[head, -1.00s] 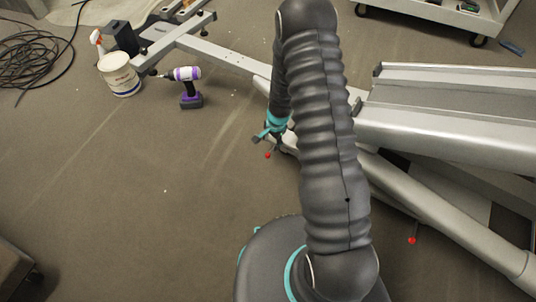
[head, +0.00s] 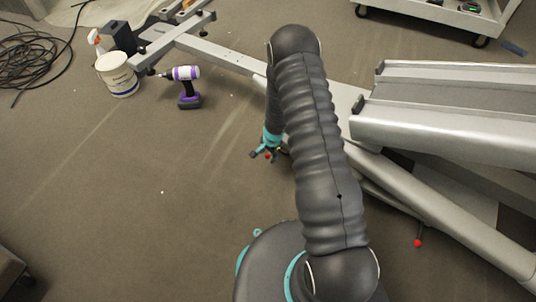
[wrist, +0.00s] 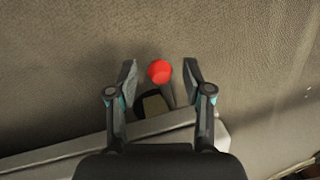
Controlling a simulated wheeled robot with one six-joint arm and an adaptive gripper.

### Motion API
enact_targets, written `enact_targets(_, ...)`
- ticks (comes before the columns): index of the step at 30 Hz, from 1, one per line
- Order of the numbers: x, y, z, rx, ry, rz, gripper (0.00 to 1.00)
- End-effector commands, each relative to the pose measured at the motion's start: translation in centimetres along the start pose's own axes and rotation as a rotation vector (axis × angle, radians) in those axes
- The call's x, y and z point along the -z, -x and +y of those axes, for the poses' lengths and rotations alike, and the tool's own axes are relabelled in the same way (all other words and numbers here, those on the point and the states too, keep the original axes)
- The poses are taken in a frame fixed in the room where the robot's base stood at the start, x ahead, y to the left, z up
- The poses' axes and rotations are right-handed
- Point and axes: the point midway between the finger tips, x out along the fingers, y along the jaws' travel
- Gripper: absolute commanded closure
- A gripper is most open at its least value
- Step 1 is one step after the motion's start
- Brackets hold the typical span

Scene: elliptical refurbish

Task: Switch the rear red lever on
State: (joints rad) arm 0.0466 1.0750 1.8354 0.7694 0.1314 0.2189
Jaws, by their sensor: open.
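A red-knobbed lever (head: 268,156) stands at the machine's frame, beside my gripper in the head view. In the wrist view its round red knob (wrist: 159,71) lies between my two spread fingers, on a dark stem. My gripper (wrist: 160,76) is open, and no finger visibly closes on the knob. In the head view my gripper (head: 262,153) is small and partly behind my arm. A second red-knobbed lever (head: 418,243) hangs under the machine at the lower right, away from my gripper.
The grey elliptical frame (head: 450,130) fills the right side, and its metal edge (wrist: 170,124) runs below the knob in the wrist view. A purple drill (head: 188,88), a white bucket (head: 117,76) and a cable coil (head: 28,60) lie upper left.

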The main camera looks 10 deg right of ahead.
Motion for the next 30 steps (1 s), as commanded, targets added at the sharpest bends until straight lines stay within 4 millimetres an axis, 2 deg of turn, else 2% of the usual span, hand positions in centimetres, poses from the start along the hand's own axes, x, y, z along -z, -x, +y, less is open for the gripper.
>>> enact_targets(2, 0.0, 0.0, 0.0, 0.000, 0.000, 0.000, 0.50)
enact_targets(8, 0.0, 0.0, 0.0, 0.000, 0.000, 0.000, 1.00)
enact_targets(20, 0.0, -0.3, 0.0, 0.003, 0.003, 0.013, 1.00)
enact_targets(30, 0.3, -1.1, -0.2, 0.023, 0.013, 0.098, 1.00)
